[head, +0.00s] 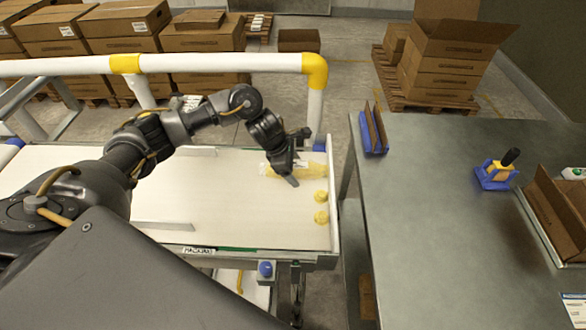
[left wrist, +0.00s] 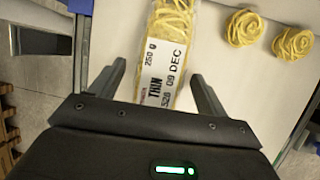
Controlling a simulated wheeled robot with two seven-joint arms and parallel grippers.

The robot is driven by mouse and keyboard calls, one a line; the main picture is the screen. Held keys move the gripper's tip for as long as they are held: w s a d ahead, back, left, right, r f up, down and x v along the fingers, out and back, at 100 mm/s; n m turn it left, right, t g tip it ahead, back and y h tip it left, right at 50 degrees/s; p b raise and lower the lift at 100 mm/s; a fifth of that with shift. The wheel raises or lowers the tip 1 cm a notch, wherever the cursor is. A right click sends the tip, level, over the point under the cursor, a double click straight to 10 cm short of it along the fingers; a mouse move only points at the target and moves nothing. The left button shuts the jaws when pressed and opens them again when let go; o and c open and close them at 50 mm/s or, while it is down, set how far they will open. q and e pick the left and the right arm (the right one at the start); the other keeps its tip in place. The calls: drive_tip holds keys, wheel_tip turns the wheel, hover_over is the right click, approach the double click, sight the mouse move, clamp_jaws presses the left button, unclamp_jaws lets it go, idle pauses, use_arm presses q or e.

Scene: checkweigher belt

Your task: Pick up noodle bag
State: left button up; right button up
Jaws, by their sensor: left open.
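The noodle bag (head: 312,172) lies on the belt near its right end, partly hidden by my left gripper in the head view. In the left wrist view the noodle bag (left wrist: 170,50) is a clear pack of yellow noodles with a white label. My left gripper (head: 302,158) is open over the bag. In the left wrist view the fingers of my left gripper (left wrist: 160,75) stand on either side of the bag's labelled end, with gaps on both sides. I see no grip on it. My right gripper is not in view.
Two loose noodle nests (head: 321,207) lie on the white belt (head: 250,210) beside the bag. A raised edge bounds the belt's end. A yellow-and-white rail (head: 220,64) runs behind. A grey table (head: 430,220) stands to the right, with a blue holder (head: 373,140).

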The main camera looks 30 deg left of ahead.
use_arm(q)
drive_tip(key=c, duration=1.2)
drive_tip(key=shift+w+r, duration=0.1)
drive_tip(key=shift+c, duration=0.2)
wheel_tip(320, 180, up, 10)
drive_tip(key=p, duration=0.6)
drive_tip(key=s+d+r+m+g+b, duration=0.2)
drive_tip(key=s+m, duration=0.3)
drive_tip(key=m, duration=0.1)
drive_tip(key=s+d+r+m+g+b, duration=0.2)
drive_tip(key=s+r+m+b, duration=0.1)
drive_tip(key=s+m, duration=0.3)
drive_tip(key=shift+d+r+g+h+b, duration=0.15)
drive_tip(key=shift+d+g+h+b, duration=0.15)
